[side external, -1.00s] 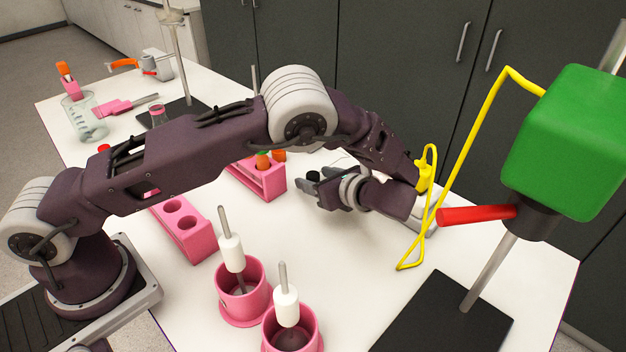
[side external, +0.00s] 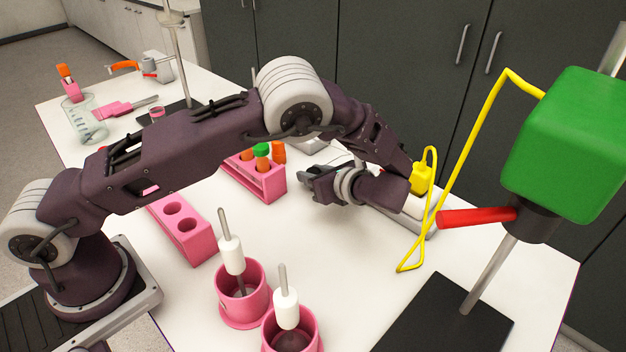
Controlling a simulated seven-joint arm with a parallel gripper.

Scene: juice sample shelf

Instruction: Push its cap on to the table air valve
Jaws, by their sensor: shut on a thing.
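My gripper (side external: 308,178) is low over the white table, right of the pink tube rack, with its fingers pointing left. It is shut on a small dark thing, which looks like the black cap (side external: 319,171). The fingers and wrist hide most of the cap, so its tilt cannot be told. I cannot make out the table air valve for certain. A pale grey fitting (side external: 314,147) shows partly behind my arm, too covered to identify.
The pink rack (side external: 268,187) holds tubes with orange and green tops, close left of my gripper. Two pink cups (side external: 245,307) with white-handled tools stand in front. A yellow cable (side external: 480,125) and red-handled green device (side external: 567,140) stand at right. The table's middle is clear.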

